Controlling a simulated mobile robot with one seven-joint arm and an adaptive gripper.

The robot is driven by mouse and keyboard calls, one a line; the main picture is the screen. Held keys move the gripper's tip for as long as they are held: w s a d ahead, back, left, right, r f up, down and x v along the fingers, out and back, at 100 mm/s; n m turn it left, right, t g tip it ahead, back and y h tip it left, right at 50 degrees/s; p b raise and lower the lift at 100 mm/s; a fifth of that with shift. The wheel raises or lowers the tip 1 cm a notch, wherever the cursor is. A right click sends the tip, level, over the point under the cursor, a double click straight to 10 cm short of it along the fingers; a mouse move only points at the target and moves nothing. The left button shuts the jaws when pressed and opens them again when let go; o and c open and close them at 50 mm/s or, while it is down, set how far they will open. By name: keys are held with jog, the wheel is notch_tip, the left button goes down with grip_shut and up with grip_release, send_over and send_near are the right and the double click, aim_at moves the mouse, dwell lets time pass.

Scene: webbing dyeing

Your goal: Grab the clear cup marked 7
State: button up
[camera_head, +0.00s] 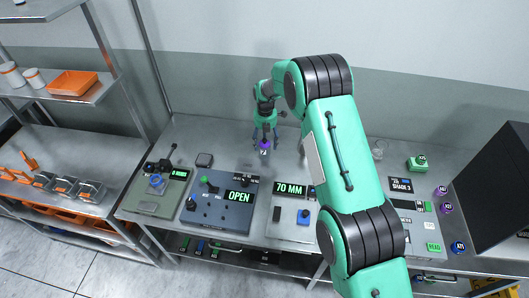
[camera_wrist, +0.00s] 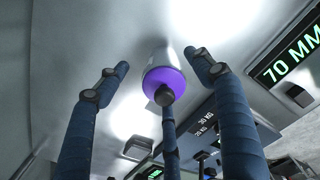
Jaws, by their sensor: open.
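My gripper (camera_head: 265,139) is above the back of the steel bench, with its fingers pointing down. In the wrist view its blue fingers (camera_wrist: 165,85) are spread apart.
A panel reading OPEN (camera_head: 240,196) and a 70 MM display (camera_head: 290,189) stand in front of my gripper. Several purple-topped items (camera_head: 446,208) and a tall black box (camera_head: 497,185) are at the right. An orange tray (camera_head: 72,83) is on the left shelf.

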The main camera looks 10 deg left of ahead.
jog(key=shift+f, duration=0.5)
jog(key=shift+f, duration=0.15)
jog(key=shift+s+f, duration=0.1)
jog(key=shift+f, duration=2.35)
jog(key=c, duration=1.4)
jog(key=shift+r, duration=0.2)
